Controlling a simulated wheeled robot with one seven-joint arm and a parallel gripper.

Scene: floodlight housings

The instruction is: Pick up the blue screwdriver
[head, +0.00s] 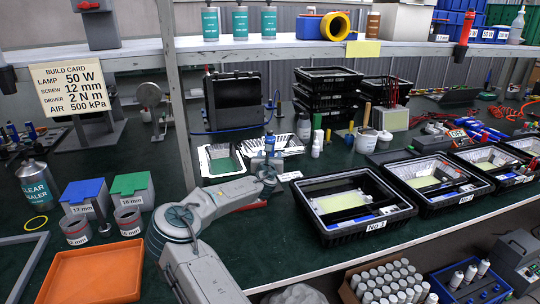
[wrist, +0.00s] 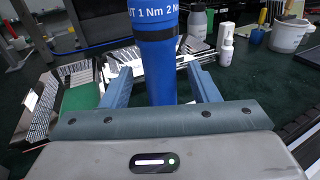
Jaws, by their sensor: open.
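A blue cylindrical tool handle with white lettering reading "1 Nm 2 N" (wrist: 155,55) stands upright in the wrist view; I take it as the blue screwdriver. Its top is cut off by the frame edge, and its lower end is hidden behind my gripper's body. My gripper (wrist: 159,72) is open, with one finger on each side of the handle and visible gaps between. In the head view my gripper (head: 268,160) is over the bench near the middle, and a small blue part of the screwdriver (head: 270,141) shows there.
White-rimmed housings (head: 219,161) lie close by my gripper. White bottles (wrist: 226,45) and a white bucket (head: 366,142) stand behind. A shelf (head: 330,46) spans above. An orange tray (head: 98,272) is at left.

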